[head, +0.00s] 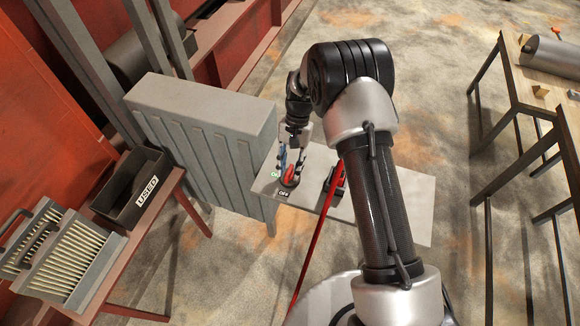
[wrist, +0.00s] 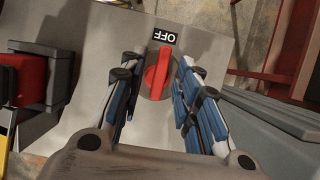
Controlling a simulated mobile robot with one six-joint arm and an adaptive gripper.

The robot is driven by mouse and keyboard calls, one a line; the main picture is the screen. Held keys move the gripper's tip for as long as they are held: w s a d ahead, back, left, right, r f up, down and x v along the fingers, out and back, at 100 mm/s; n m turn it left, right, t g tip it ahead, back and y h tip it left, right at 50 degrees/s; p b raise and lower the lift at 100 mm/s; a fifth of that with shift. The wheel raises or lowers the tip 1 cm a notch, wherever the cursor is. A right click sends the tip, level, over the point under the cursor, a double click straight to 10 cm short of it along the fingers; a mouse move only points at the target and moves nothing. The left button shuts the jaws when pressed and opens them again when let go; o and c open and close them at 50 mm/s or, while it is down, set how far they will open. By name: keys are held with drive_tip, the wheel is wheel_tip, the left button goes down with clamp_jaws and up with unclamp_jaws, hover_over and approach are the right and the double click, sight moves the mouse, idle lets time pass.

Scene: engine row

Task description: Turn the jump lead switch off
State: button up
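The jump lead switch (wrist: 158,76) is a red rotary knob with a raised bar handle on a grey panel (wrist: 100,35). In the wrist view its bar lies nearly upright and its upper end points at the OFF label (wrist: 164,37). The switch also shows in the head view (head: 291,180), near a green ON label (head: 275,174); ON is not visible in the wrist view. My gripper (head: 292,164) is open, with one blue-padded finger on each side of the knob. A narrow gap shows on both sides; contact lower down cannot be told.
A black and red part (wrist: 25,80) sits beside the switch on the panel. A red bar or cable (head: 318,235) runs down past the panel. A grey ribbed cabinet (head: 205,105) stands close left, with a USED bin (head: 125,215) beyond. A wooden-topped table (head: 545,85) stands right.

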drive_tip(key=v, duration=1.1)
drive_tip(key=shift+r, duration=0.4)
drive_tip(key=shift+w+d, duration=0.1)
drive_tip(key=s+d+r+n+t, duration=0.1)
drive_tip(key=s+d+r, duration=0.1)
drive_tip(key=s+r, duration=0.3)
drive_tip(key=s+d+r+t, duration=0.2)
drive_tip(key=r, duration=0.6)
drive_tip(key=s+d+r+n+t, duration=0.1)
drive_tip(key=s+d+r, duration=0.25)
drive_tip(key=r, duration=0.25)
drive_tip(key=s+d+n+t+b, duration=0.1)
drive_tip(key=s+d+t, duration=0.1)
drive_tip(key=s, duration=0.7)
drive_tip(key=s+d+t+h, duration=0.1)
drive_tip(key=s+d+t, duration=0.1)
drive_tip(key=s, duration=0.8)
drive_tip(key=shift+s+d+r+n+t+b, duration=0.3)
drive_tip(key=shift+d+n+t+b, duration=0.1)
drive_tip(key=shift+t, duration=0.2)
